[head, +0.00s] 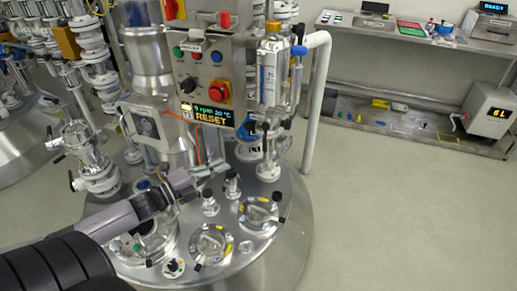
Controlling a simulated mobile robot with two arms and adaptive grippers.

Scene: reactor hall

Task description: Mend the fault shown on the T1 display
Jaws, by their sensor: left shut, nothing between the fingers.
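The T1 display (213,117) on the steel control box reads "0 rpm 20 °C" and "RESET". Above it, the box (207,75) carries a red stop button (219,91) on a yellow ring, a black rotary switch (189,85), and a blue button (217,57) next to smaller coloured ones. My left gripper (208,171) reaches in from the lower left. It is shut and empty, over the reactor lid and below the display, apart from the buttons. My right gripper is not in view.
The reactor lid (230,265) bears several ports, sight glasses and clamps. A glass column (272,75) and a white pipe (317,90) stand right of the box. A steel bench (345,25) and an "8 L" unit (488,110) stand at the back right. The floor between is clear.

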